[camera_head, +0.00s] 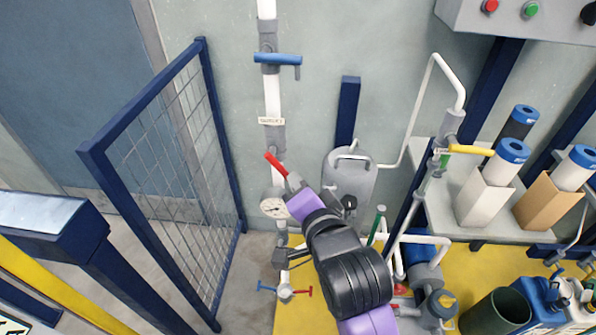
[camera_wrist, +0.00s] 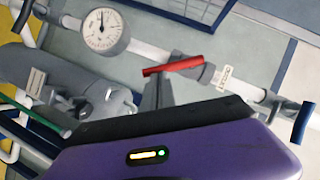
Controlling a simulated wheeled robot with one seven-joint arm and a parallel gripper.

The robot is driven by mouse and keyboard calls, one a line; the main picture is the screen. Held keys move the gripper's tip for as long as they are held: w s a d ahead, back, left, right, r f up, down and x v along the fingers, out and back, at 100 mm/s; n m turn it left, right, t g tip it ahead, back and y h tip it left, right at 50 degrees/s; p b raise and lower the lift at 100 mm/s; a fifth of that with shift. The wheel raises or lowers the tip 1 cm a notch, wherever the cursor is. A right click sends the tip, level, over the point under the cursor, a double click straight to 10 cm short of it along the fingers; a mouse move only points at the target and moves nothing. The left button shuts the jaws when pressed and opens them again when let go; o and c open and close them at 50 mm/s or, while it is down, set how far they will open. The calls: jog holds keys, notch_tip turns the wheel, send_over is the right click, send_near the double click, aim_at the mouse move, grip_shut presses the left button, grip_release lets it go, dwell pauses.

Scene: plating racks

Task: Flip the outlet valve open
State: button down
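The valve with a red lever (camera_head: 275,163) sits on the white vertical pipe, below a small tag (camera_head: 271,121) whose lettering is hard to read. The lever slants across the pipe, its upper end to the left. In the wrist view the red lever (camera_wrist: 172,66) lies just beyond the grey fingers, beside the tag (camera_wrist: 223,78). My gripper (camera_head: 293,181) is at the lever's lower right end. In the wrist view my gripper (camera_wrist: 158,88) overlaps the valve area. Contact and finger gap are unclear. The valve body is partly hidden.
A round gauge (camera_head: 274,207) sits lower on the pipe and a blue-handled valve (camera_head: 277,59) above. A grey tank (camera_head: 349,180) stands close on the right. A blue mesh gate (camera_head: 180,150) stands left. A shelf (camera_head: 450,205) with blue-capped cylinders is at right.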

jog(key=a+f+m+y+b, duration=0.1)
jog(key=m+b, duration=0.1)
jog(key=a+f+m+t+y+b, duration=0.1)
jog(key=m, duration=0.1)
jog(key=shift+a+f+t+b, duration=0.3)
jog(key=shift+a+b, duration=0.05)
jog(key=shift+b, duration=0.05)
jog(key=shift+a+f, duration=0.1)
jog(key=shift+a, duration=0.05)
dwell(0.4)
